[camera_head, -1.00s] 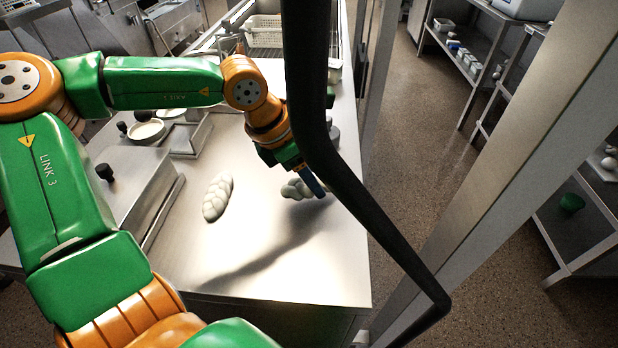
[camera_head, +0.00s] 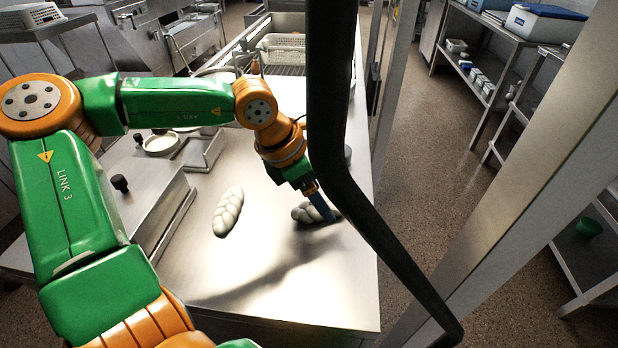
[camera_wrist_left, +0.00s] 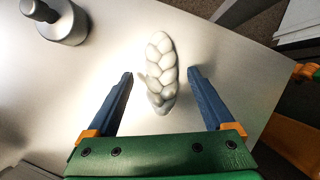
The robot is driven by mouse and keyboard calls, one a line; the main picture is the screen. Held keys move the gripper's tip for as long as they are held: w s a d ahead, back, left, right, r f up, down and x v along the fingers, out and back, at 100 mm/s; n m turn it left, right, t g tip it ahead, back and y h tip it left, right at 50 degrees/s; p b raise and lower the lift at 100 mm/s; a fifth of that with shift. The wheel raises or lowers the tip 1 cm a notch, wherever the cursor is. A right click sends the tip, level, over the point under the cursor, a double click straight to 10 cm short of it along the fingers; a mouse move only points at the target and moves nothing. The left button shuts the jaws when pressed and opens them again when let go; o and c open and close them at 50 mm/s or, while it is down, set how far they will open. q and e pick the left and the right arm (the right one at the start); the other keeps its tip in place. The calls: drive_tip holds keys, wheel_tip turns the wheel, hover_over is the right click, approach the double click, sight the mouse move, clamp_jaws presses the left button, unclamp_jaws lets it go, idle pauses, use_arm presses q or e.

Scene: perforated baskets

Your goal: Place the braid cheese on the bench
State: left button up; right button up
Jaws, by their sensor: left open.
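A pale braid cheese (camera_head: 303,213) lies on the steel bench (camera_head: 345,285), near its right side. My left gripper (camera_head: 323,205) is low over it, with a blue finger hiding part of it. In the left wrist view the braid (camera_wrist_left: 160,55) lies lengthwise between the two open blue fingers of my left gripper (camera_wrist_left: 162,75), with space on both sides. It looks ungripped. A second braid cheese (camera_head: 228,212) lies on the bench to the left. My right gripper is not in view.
A dark bar (camera_head: 335,130) crosses the head view in front of the bench's right side. White baskets (camera_head: 281,48) stand at the bench's far end. A steel box (camera_head: 128,200) is at left. A dark-and-steel knobbed object (camera_wrist_left: 62,22) is near the gripper. The front bench surface is clear.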

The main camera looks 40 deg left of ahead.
use_arm(q)
drive_tip(key=v, duration=1)
drive_tip(key=shift+s+r+p, duration=0.2)
drive_tip(key=shift+r+p, duration=0.1)
drive_tip(key=shift+r, duration=0.05)
drive_tip(key=shift+a, duration=0.1)
